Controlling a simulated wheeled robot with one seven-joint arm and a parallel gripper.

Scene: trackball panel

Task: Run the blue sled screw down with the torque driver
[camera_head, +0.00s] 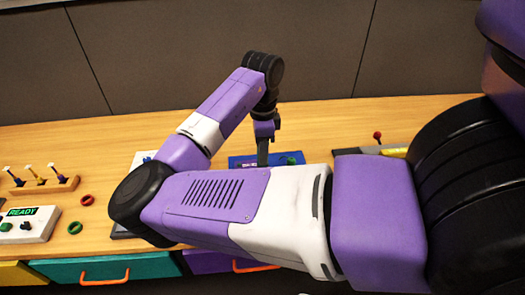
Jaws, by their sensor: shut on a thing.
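My gripper (264,146) points down at the blue unit (238,162) on the wooden bench, in the middle of the head view. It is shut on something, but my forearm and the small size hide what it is. The blue unit has a green part (291,160) at its right end. The sled screw cannot be made out. A small wooden rack (45,186) at the left holds several upright drivers (35,174) with white, yellow and dark parts. I cannot tell which is the torque driver.
A white box with a green READY display (21,212) stands at the front left. A red-knobbed lever (377,137) stands at the right. Teal drawer (105,269) and purple drawer fronts line the bench edge. The back of the bench is clear.

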